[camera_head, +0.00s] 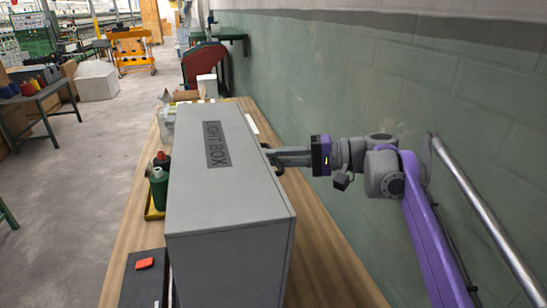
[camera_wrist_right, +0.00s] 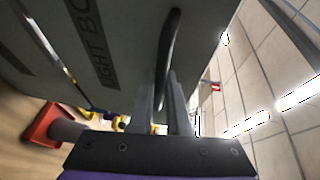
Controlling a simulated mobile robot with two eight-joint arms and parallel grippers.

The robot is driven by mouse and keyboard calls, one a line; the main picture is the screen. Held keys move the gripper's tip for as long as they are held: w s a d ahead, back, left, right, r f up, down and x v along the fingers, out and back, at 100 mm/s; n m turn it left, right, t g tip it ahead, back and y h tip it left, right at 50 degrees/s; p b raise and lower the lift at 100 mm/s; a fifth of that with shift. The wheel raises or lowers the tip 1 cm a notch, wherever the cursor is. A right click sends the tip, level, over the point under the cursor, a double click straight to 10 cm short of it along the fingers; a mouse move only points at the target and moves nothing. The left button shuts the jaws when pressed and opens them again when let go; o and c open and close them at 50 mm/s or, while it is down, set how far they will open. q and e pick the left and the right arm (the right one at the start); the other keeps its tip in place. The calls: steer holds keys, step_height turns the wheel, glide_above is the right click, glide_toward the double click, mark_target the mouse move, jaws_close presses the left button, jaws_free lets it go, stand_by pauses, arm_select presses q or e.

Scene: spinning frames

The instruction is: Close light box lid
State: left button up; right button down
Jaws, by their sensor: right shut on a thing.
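The grey light box (camera_head: 230,262) stands on a long wooden bench. Its lid (camera_head: 225,185), marked "LIGHT BOX", lies over the top in the head view. I see no clear gap along the near edge; the far and wall-side edges are harder to judge. A black handle (camera_wrist_right: 174,45) is on the lid's wall side; in the head view it is mostly hidden at the gripper. My right gripper (camera_head: 273,157) reaches in from the right and is shut on the handle, its fingers either side of it in the wrist view (camera_wrist_right: 168,92). My left gripper is not in view.
A green bottle (camera_head: 158,188) and a dark red-capped bottle (camera_head: 162,160) stand left of the box. A dark case (camera_head: 143,285) with a red item (camera_head: 145,263) sits at the near left. The green wall (camera_head: 340,90) is close on the right. Bare bench (camera_head: 325,270) shows right of the box.

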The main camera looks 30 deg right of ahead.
steer(key=shift+a, duration=0.1)
steer(key=w+a+n+g+h+p, duration=0.25)
steer(key=a+h+p, duration=0.35)
steer(key=a+p, duration=0.5)
steer(key=w+a+f+n+g+h+b, duration=0.1)
steer(key=w+a+f+g+h+b, duration=0.2)
steer(key=a+f+h, duration=0.6)
steer(key=shift+a+f+n+b, duration=0.35)
steer(key=shift+a+f, duration=1.35)
steer(key=shift+f, duration=1.8)
steer(key=shift+f, duration=0.1)
